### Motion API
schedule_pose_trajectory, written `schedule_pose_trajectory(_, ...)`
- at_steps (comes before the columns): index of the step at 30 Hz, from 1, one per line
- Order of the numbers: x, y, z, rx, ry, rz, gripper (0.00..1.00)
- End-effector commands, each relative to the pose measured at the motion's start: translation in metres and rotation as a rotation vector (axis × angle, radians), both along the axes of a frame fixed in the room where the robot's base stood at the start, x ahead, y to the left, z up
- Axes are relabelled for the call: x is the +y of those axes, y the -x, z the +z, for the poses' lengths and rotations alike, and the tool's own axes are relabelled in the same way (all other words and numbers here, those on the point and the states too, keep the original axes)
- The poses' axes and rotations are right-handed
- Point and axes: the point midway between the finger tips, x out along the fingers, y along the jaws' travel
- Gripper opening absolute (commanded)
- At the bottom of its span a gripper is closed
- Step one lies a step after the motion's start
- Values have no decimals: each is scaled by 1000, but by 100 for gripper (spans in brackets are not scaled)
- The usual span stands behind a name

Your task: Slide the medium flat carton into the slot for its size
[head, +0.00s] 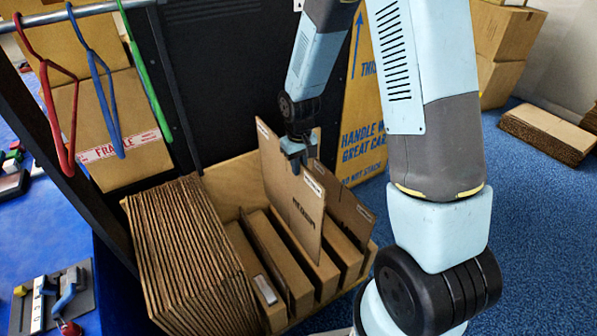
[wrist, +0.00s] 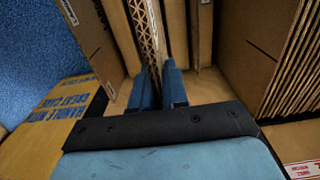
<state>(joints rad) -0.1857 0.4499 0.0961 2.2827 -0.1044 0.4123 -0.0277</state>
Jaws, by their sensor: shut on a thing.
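My gripper (head: 296,163) is shut on the top edge of a brown flat carton, the medium carton (head: 303,213), which has dark lettering and a small pale label. The carton stands upright over the slotted wooden rack (head: 236,183). Its lower edge is down near the dividers; I cannot tell whether it is inside a slot. In the wrist view, the blue fingers (wrist: 160,85) stand on either side of the corrugated top edge of the carton (wrist: 146,32). Another flat carton (head: 350,212) stands in the rack just right of it.
Several stacked flat cartons (head: 183,255) fill the rack's left side. A black panel (head: 215,75) stands behind it. Coloured hangers (head: 103,88) hang at upper left. A large printed carton (head: 362,130) stands behind right. Blue floor (head: 545,225) is open at right.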

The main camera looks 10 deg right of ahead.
Motion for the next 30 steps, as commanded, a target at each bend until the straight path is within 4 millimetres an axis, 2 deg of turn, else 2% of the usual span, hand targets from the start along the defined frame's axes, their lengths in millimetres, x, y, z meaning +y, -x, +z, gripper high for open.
schedule_pose_trajectory(30,0,-1,82,-2,0,0,0)
